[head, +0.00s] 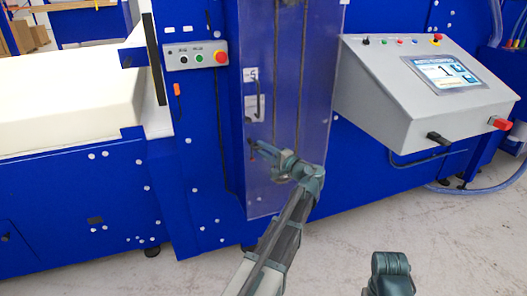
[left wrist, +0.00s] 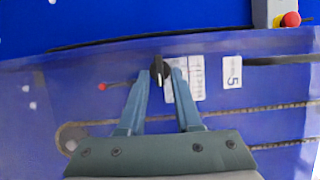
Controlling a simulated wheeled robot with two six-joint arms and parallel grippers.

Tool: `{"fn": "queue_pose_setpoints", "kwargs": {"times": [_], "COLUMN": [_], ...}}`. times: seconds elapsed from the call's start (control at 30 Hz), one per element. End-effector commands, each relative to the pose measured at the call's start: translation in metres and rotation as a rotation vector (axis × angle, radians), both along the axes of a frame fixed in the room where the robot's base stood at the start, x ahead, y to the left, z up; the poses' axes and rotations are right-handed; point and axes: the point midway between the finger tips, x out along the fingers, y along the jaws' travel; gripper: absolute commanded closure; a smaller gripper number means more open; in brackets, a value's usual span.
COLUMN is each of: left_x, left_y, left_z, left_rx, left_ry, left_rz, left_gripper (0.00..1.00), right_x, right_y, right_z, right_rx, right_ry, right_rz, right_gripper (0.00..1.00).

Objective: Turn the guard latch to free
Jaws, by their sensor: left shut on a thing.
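The guard latch is a small black knob (left wrist: 160,69) with a white mark, set beside the clear guard panel's labels. In the left wrist view, my left gripper (left wrist: 161,71) has one finger on each side of it and is shut on it. The knob's ridge stands upright in that picture. In the head view, my left gripper (head: 254,145) reaches the left side of the clear guard (head: 290,90), and I cannot make out the knob there. My right gripper is not in view.
A white label marked 5 (left wrist: 232,71) lies right of the knob. A button box with a red button (head: 220,57) is at upper left, and a grey console (head: 405,95) stands at right. Cream foam (head: 70,110) lies left.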

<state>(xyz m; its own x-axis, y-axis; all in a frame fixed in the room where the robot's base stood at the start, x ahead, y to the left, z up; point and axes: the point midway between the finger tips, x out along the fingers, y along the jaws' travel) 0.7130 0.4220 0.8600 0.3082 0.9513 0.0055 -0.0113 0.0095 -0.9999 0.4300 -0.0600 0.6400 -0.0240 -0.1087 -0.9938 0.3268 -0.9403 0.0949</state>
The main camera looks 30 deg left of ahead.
Motion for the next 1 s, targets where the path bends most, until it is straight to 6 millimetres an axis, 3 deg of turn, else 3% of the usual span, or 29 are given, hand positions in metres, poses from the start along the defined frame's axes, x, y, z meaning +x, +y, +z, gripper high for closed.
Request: {"fn": "queue_pose_setpoints", "kwargs": {"times": [0.3, 0.33, 0.37, 0.67, 0.83, 1.0], "left_x": [0.0, 0.0, 0.0, -0.001, -0.009, -0.02], "left_y": [0.0, 0.0, 0.0, -0.003, -0.025, -0.062], "left_z": [0.0, 0.0, 0.0, 0.0, 0.0, -0.001], "left_rx": [-0.001, -0.001, -0.001, 0.0, 0.0, 0.0], "left_ry": [0.001, 0.001, 0.001, 0.0, 0.0, 0.0], "left_rz": [-0.001, -0.001, -0.001, -0.001, -0.004, -0.005], "left_gripper": [1.0, 0.62, 0.58, 0.58, 0.58, 0.58], "right_x": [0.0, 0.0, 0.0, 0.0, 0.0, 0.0], "right_y": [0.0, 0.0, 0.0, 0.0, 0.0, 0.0], "right_z": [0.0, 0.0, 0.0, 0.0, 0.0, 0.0], "right_rx": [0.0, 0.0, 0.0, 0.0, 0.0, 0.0], "right_ry": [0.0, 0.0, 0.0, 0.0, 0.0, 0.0], "right_rz": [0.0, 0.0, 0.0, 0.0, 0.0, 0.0], "right_gripper": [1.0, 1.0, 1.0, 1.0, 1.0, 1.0]}}
